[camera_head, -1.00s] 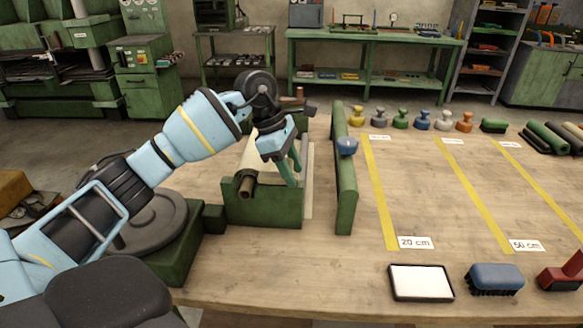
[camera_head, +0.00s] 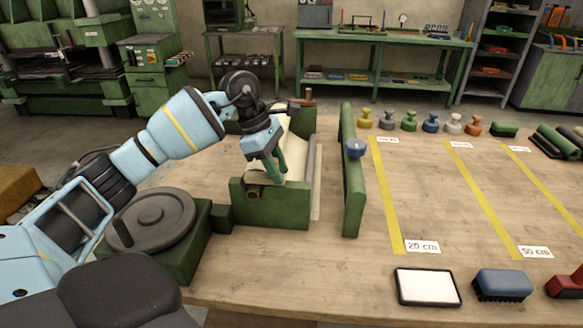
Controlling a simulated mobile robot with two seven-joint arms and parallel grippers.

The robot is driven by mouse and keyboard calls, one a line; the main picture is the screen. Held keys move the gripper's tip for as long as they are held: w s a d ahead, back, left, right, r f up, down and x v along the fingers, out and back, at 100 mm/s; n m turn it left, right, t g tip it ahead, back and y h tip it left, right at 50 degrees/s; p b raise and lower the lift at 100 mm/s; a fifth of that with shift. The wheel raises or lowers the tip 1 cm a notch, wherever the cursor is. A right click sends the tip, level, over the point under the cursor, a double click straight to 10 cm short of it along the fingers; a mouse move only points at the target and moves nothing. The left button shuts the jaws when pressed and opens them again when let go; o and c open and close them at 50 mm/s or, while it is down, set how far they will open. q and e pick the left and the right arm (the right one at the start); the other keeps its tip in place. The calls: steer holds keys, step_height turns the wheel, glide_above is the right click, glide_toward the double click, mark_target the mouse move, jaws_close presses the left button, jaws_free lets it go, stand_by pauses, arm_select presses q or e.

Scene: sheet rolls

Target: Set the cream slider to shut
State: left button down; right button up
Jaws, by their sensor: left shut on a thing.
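A cream sheet roll (camera_head: 296,150) lies in a green holder (camera_head: 285,212) at the left of the wooden table, its brown core end (camera_head: 254,192) facing me. My left gripper (camera_head: 270,170) points down at the roll's near end, shut, with its fingers against the cream material. The fingers and wrist hide part of the roll, so the exact grip is hard to see. I cannot make out a separate cream slider. My right gripper is not in view.
A grey turntable (camera_head: 150,222) stands left of the holder. Yellow strips (camera_head: 385,190) with labels cross the table. Several coloured knobs (camera_head: 409,122) line the back. A white pad (camera_head: 427,286) and a blue brush (camera_head: 502,284) lie in front. The middle of the table is clear.

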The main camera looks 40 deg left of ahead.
mark_target(263, 174)
arm_select(q)
steer(key=shift+s+f, duration=0.2)
steer(key=c, duration=1.6)
jaws_free()
steer(key=o, duration=0.3)
steer(key=shift+s+a+r, duration=0.1)
steer(key=shift+s+a, duration=0.05)
steer(key=shift+s, duration=0.05)
steer(key=shift+w+r, duration=0.1)
steer(key=shift+r, duration=0.05)
steer(key=shift+a+r, duration=0.15)
steer(key=shift+r, duration=0.1)
steer(key=v, duration=0.7)
